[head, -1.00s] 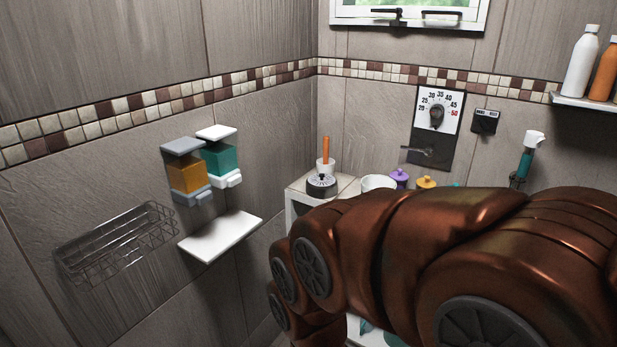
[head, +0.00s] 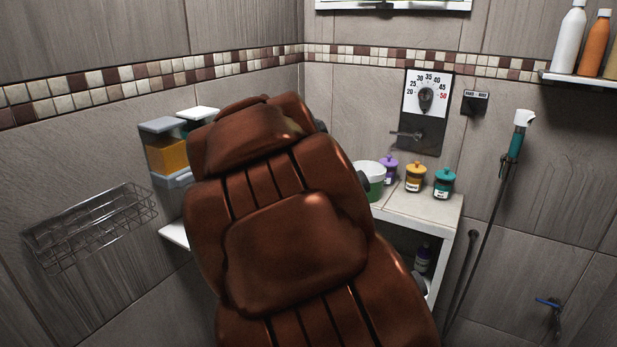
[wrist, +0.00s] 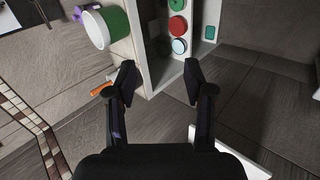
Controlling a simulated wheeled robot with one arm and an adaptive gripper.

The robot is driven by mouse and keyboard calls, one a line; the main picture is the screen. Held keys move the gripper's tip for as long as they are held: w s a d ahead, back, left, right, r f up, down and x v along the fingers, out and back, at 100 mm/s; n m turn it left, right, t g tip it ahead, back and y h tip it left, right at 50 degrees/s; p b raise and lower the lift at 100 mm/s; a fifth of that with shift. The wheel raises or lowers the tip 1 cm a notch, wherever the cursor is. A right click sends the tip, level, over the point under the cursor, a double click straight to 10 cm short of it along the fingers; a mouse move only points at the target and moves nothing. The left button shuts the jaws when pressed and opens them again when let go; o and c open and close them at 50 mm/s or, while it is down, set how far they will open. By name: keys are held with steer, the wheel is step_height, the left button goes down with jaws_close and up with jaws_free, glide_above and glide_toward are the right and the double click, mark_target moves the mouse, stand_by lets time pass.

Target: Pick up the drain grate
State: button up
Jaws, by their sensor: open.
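I cannot make out the drain grate for certain in any view. In the head view my brown arm fills the middle and hides the gripper.
The white shelf unit (head: 425,208) holds a green-and-white tub (head: 372,178) and purple, yellow and teal jars. A wire basket (head: 90,230) and dispensers (head: 165,150) hang on the left wall. A shower hose (head: 490,235) hangs at right. Bottles stand on the upper-right shelf (head: 585,82).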

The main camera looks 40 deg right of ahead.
steer(key=w+d+r+n+t+h+b, duration=0.2)
steer(key=w+d+n+t+h+b, duration=0.35)
steer(key=w+d+n, duration=1)
steer(key=w+d+f+n+t+y+b, duration=0.1)
steer(key=w+d+f+n+t+b, duration=0.1)
steer(key=w+d+f+n+b, duration=0.1)
steer(key=w+d+f+n+t+y+b, duration=0.1)
steer(key=w+d+f+n+t+b, duration=0.2)
steer(key=w+f, duration=0.3)
steer(key=w+d+f+n+t+y+b, duration=0.2)
steer(key=w+d+f+n+b, duration=0.1)
steer(key=w+d+f+n, duration=0.1)
steer(key=shift+w+d+f+n, duration=0.25)
steer(key=shift+w+d+f, duration=0.45)
steer(key=shift+w+d, duration=0.25)
steer(key=shift+w+a+f+n+t+y, duration=0.2)
steer(key=shift+f+n+t+y, duration=0.1)
steer(key=shift+n, duration=0.1)
steer(key=shift+a+f+n+t, duration=0.15)
steer(key=shift+a+n+t, duration=0.1)
steer(key=shift+n, duration=0.15)
steer(key=shift+w+d+r+y, duration=0.2)
steer(key=shift+w+r+y, duration=0.05)
steer(key=shift+w, duration=0.25)
steer(key=shift+w+d+f+p, duration=0.25)
steer(key=shift+w+d+p, duration=0.2)
steer(key=shift+w, duration=0.2)
steer(key=shift+w+d, duration=0.1)
